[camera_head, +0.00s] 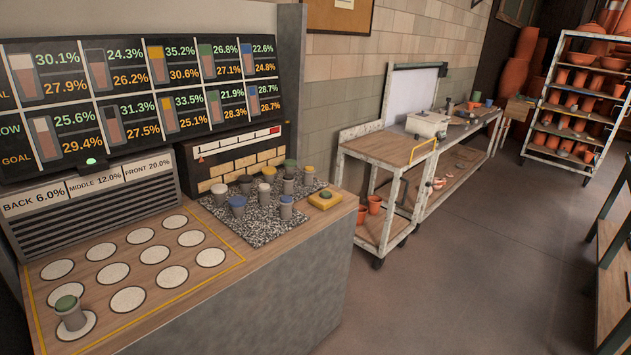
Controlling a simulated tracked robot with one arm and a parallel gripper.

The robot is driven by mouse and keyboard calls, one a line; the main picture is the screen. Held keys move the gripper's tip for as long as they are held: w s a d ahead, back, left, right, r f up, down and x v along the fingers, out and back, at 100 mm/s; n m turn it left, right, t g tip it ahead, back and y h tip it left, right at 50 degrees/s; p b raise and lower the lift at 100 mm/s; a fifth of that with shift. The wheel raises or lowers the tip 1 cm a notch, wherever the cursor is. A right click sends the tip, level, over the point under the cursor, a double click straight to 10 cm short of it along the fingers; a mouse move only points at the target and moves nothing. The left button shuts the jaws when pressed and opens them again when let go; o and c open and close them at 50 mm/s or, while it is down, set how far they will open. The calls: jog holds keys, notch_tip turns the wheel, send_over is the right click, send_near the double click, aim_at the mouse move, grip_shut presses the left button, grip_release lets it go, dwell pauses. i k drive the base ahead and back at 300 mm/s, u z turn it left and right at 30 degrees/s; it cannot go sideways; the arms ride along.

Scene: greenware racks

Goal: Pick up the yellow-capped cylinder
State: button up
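Several small grey cylinders with coloured caps stand upright on a speckled mat (262,232) on the counter. The one at the mat's back right corner (309,178) seems to have a yellowish cap, though it is small and its colour is hard to be sure of. My gripper is not in view.
A display (140,95) rises behind. The floor (480,270) right of the counter is clear.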

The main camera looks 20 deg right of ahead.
aim_at(309, 171)
jog(key=z, duration=0.55)
jog(key=i, duration=1.1)
jog(key=z, duration=0.5)
jog(key=i, duration=1.45)
jog(key=u, duration=0.95)
jog(key=i, duration=0.7)
jog(key=u, duration=0.45)
